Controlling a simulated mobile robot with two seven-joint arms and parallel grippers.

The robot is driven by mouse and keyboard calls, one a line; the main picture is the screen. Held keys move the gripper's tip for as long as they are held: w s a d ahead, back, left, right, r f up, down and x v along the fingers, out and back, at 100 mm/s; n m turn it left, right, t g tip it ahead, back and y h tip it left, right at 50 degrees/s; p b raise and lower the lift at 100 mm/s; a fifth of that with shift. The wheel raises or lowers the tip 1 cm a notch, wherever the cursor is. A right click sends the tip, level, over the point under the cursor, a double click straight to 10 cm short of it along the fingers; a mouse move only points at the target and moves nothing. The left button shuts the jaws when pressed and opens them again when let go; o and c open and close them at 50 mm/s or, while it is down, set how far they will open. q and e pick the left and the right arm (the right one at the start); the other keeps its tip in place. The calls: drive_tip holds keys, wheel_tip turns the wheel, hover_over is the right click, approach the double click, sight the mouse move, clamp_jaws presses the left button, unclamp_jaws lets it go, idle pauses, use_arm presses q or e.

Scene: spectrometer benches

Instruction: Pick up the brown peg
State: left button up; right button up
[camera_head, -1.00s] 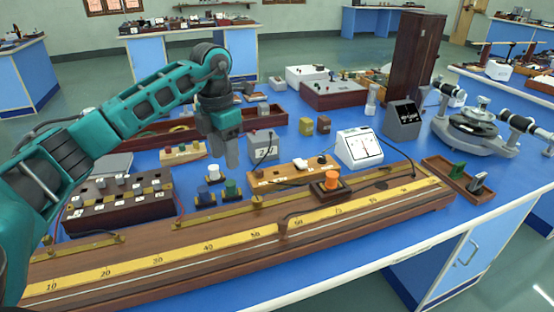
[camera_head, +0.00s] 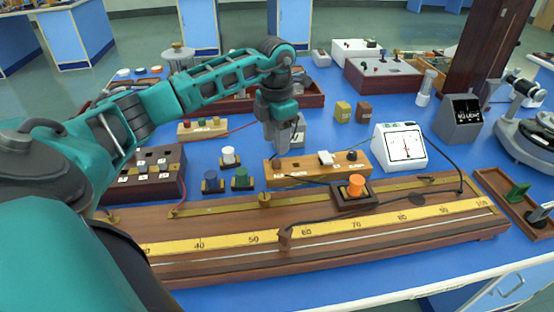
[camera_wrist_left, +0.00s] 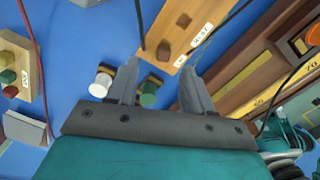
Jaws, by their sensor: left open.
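A small brown peg-like piece (camera_wrist_left: 163,50) stands on a light wooden board (camera_wrist_left: 172,35) in the left wrist view. A second brown piece (camera_wrist_left: 183,20) is beside it on the board, near a printed label. I cannot tell for certain which is the peg. My right gripper is not in view.
A yellow block (camera_head: 343,111) and a brown block (camera_head: 364,112) sit behind. A cable crosses the ruler bench (camera_head: 330,252).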

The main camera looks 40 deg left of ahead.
sight(276, 160)
use_arm(q)
drive_tip(key=f, duration=0.5)
drive_tip(key=shift+s+d+f, duration=0.2)
drive_tip(key=shift+d+f, duration=0.05)
drive_tip(key=shift+f, duration=0.05)
drive_tip(key=shift+c, duration=0.2)
clamp_jaws()
